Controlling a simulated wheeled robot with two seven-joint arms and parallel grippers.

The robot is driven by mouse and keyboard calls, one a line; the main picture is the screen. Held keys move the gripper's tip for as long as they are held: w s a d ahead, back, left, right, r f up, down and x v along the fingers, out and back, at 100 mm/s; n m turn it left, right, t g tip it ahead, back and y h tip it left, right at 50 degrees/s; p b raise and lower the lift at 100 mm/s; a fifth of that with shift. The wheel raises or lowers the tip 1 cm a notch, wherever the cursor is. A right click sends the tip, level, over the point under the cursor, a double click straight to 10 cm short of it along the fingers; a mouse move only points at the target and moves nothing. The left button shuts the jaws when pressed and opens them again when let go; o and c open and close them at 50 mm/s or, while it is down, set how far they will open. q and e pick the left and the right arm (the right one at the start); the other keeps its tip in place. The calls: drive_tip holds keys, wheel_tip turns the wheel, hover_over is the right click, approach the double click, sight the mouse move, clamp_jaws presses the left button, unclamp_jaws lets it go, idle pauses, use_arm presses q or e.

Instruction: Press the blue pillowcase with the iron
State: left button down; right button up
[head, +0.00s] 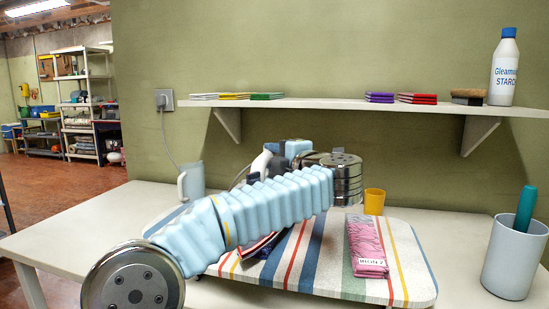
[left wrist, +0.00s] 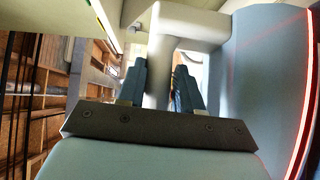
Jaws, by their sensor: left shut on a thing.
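My left arm reaches across the ironing board (head: 325,262). Its left gripper (head: 274,166) is at the board's far side, shut on the iron (head: 262,160); little of the iron shows past my arm. In the left wrist view, the two fingers (left wrist: 160,88) stand either side of a pale grey handle (left wrist: 157,75). The iron's soleplate is hidden, so I cannot tell whether it touches anything. My right gripper is not in view.
A pink folded cloth (head: 366,245) with a label lies on the board's right. A yellow cup (head: 374,201), a pale blue jug (head: 192,180) and a grey holder (head: 512,258) stand around. A cord runs from the wall outlet (head: 164,99). The shelf (head: 340,104) holds cloths and a starch bottle (head: 504,70).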

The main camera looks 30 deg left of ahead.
use_arm(q)
drive_tip(key=shift+s+d+b, duration=0.25)
drive_tip(key=shift+s+b, duration=0.35)
drive_tip(key=shift+s, duration=0.4)
idle(0.6)
drive_tip(key=shift+w+a+p, duration=0.25)
drive_tip(key=shift+w+p, duration=0.35)
drive_tip(key=shift+w, duration=0.25)
drive_tip(key=shift+w+a+p, duration=0.2)
drive_tip(key=shift+w+p, duration=0.35)
drive_tip(key=shift+w, duration=0.3)
drive_tip(key=shift+s+d+b, duration=0.2)
drive_tip(key=shift+s+b, duration=0.3)
drive_tip(key=shift+s, duration=0.2)
idle(0.6)
idle(0.7)
drive_tip(key=shift+r+p, duration=0.9)
drive_tip(key=shift+r, duration=3.7)
drive_tip(key=shift+s, duration=0.1)
